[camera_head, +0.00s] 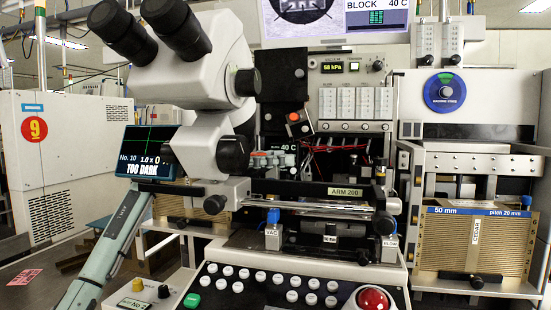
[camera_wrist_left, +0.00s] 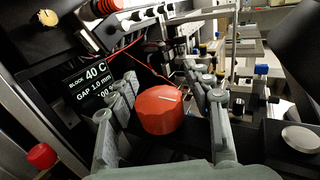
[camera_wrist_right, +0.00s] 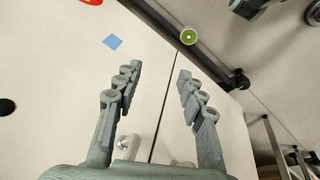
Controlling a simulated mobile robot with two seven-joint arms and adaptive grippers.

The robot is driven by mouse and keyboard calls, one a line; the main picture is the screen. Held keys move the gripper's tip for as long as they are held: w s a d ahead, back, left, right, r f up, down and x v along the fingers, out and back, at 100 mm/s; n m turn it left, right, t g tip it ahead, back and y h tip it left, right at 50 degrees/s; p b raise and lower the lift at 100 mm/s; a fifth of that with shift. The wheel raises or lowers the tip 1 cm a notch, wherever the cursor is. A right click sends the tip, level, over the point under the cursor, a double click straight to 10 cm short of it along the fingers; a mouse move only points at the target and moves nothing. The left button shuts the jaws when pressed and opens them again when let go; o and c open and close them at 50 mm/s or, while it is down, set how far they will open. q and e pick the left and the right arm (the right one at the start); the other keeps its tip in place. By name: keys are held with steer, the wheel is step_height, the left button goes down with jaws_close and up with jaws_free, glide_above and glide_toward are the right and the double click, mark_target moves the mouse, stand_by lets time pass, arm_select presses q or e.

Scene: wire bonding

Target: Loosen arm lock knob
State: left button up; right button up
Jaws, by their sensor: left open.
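The red arm lock knob (camera_wrist_left: 164,112), with a pale line on its top, shows in the left wrist view between the two fingers of my left gripper (camera_wrist_left: 170,100). The fingers are open, one on each side of the knob, and a gap shows on both sides. In the head view my left gripper (camera_head: 272,163) is small and partly hidden behind the microscope (camera_head: 205,60), over the bar marked ARM 200 (camera_head: 345,191). My right gripper (camera_wrist_right: 156,85) shows only in the right wrist view, open and empty in front of a pale panel (camera_wrist_right: 60,85).
An orange-red knob (camera_head: 293,117) sits on the back panel above the left gripper. A dark screen (camera_wrist_left: 91,84) reading BLOCK 40 C stands close to the left fingers. A keypad (camera_head: 270,285) with a large red button (camera_head: 372,298) is in front.

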arm_select(q)
steer(key=shift+c, duration=0.2)
jaws_close()
arm_select(e)
steer(key=shift+d+r, duration=0.1)
steer(key=shift+r, duration=0.05)
arm_select(q)
steer(key=shift+w+a+n+t+y+b, duration=0.15)
steer(key=shift+n+t, duration=0.25)
steer(key=shift+t, duration=0.2)
steer(key=shift+w+d+n+t+y+b, duration=0.15)
steer(key=shift+n+t, duration=0.25)
steer(key=shift+t, duration=0.2)
steer(key=shift+o, duration=0.2)
jaws_free()
steer(key=shift+a, duration=0.1)
arm_select(e)
steer(key=shift+s+r, duration=0.1)
steer(key=shift+r, duration=0.55)
steer(key=shift+r, duration=0.1)
